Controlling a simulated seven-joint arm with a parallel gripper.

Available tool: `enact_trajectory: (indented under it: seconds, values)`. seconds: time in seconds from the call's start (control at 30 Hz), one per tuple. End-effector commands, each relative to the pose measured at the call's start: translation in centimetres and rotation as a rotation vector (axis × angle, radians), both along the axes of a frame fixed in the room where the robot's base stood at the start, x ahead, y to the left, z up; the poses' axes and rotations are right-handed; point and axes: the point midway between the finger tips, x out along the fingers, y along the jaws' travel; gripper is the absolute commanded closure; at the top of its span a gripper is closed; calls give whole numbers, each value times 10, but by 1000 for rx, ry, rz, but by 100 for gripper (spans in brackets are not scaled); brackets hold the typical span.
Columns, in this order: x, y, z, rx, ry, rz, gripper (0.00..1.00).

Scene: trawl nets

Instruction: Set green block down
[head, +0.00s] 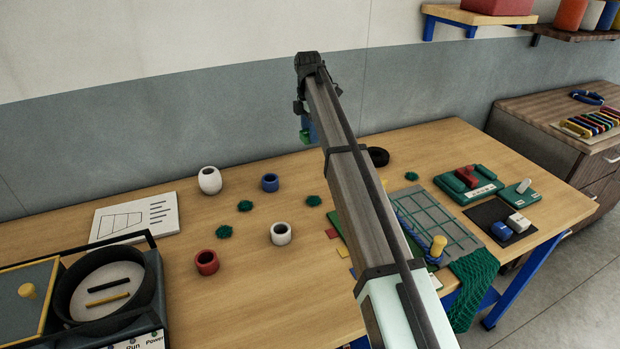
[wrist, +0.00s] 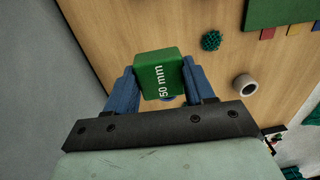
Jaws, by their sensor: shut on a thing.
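The green block (wrist: 160,70) is marked "50 mm" and sits between the two blue fingers of my gripper (wrist: 163,84) in the wrist view. My gripper is shut on it. In the head view the block (head: 304,136) shows small, under the blue fingertip (head: 309,125), in front of the grey wall band. It appears held above the back part of the wooden table (head: 140,210). My arm hides part of the gripper and the table behind it in the head view.
White cups (head: 210,181), a blue cup (head: 270,182) and a red cup (head: 207,262) stand on the table among dark green tufts (head: 245,206). A black ring (head: 378,156) lies behind my arm. A netting board (head: 425,220) is at right.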

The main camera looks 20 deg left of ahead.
Motion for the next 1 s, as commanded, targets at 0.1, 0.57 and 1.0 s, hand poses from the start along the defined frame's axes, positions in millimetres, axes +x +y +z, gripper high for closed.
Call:
enact_trajectory:
  seconds: [0.1, 0.57, 1.0]
  values:
    - [0, -3, -17, -1, 1, -1, 83]
    - [0, -3, -69, -1, 1, -1, 83]
    - [0, -3, -116, -1, 1, -1, 83]
